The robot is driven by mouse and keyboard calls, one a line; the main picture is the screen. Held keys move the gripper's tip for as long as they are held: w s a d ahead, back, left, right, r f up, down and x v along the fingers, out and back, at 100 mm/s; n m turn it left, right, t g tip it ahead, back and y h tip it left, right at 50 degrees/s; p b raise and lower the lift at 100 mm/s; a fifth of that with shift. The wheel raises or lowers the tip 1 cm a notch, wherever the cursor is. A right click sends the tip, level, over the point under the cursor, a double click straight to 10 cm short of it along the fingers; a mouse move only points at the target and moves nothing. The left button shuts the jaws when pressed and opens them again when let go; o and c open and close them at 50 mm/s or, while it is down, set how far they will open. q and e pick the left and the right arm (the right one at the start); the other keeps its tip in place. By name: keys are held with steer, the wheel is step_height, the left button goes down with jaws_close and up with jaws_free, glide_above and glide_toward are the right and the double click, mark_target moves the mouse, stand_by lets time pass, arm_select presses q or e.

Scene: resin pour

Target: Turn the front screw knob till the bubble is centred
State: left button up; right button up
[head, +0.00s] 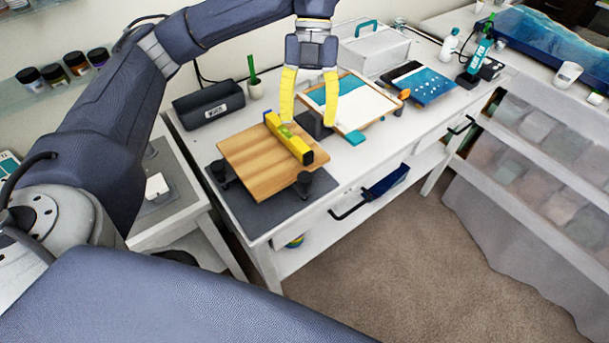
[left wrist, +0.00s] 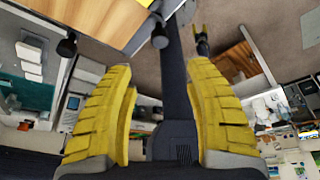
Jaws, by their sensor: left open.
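A wooden board (head: 262,165) rests on dark screw feet over a grey mat (head: 262,217). A yellow level (head: 290,138) lies across the board; its vial is too small to tell where the bubble sits. The front screw knob (head: 304,184) is dark and stands at the board's near right corner. Another dark knob (head: 219,171) is at the left corner. My left gripper (head: 308,122) is open and empty, fingers pointing down, and appears above and beyond the level's right side. In the left wrist view, the board (left wrist: 95,22) and a dark knob (left wrist: 160,38) show beyond its open fingers.
A framed white-and-teal panel (head: 362,103) is right of the board. A dark bin (head: 208,103) and a green-stemmed pot (head: 255,88) stand behind. The near floor is clear.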

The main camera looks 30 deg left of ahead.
mark_target(305, 176)
arm_select(q)
steer(key=x, duration=1.4)
steer(key=shift+f, duration=0.15)
jaws_close()
stand_by(0.3)
